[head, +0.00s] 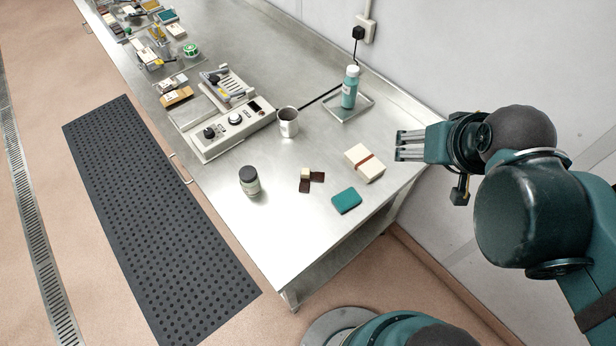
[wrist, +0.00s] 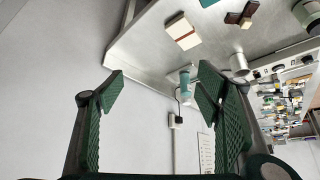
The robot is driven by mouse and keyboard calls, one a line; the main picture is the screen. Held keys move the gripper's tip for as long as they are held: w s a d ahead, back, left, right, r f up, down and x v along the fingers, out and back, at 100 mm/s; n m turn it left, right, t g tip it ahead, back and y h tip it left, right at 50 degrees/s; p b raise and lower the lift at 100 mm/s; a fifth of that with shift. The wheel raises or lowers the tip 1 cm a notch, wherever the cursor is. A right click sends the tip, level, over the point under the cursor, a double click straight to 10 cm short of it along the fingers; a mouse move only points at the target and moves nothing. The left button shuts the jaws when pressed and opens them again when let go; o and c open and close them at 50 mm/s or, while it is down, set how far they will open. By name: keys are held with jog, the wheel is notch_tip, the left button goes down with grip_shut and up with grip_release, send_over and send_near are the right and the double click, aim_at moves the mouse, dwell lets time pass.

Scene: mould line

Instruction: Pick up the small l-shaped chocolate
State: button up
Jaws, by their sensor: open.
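The small dark brown chocolate (head: 317,176) lies on the steel table near its front right end. It looks L-shaped, with a small cream-coloured block (head: 305,173) at its corner; I cannot tell whether that block is part of it or rests on it. In the wrist view the chocolate (wrist: 234,18) shows at the top, right of centre. My gripper (head: 400,146) is open and empty, off to the right of the chocolate near the wall and apart from it. In the wrist view my gripper's fingers (wrist: 160,85) are spread wide with nothing between them.
A cream box with a brown band (head: 364,163) stands between my gripper and the chocolate. A teal block (head: 346,201), a dark-lidded jar (head: 249,180) and a metal cup (head: 288,122) surround the chocolate. A teal bottle (head: 350,88) stands on a tray behind. Bare steel lies at the front.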

jog(key=w+a, duration=0.1)
jog(key=n+g+p, duration=0.2)
jog(key=n+g, duration=0.5)
jog(key=n, duration=1)
send_over(307, 181)
notch_tip(307, 181, down, 20)
jog(key=shift+a+f+n, duration=0.2)
jog(key=shift+f+n, duration=0.1)
jog(key=shift+f, duration=0.1)
jog(key=shift+f, duration=0.1)
jog(key=shift+f, duration=1.15)
jog(key=shift+d+f, duration=0.1)
jog(key=shift+f, duration=0.05)
jog(key=shift+d+f+b, duration=0.15)
jog(key=shift+f+b, duration=0.15)
jog(key=shift+f, duration=2.15)
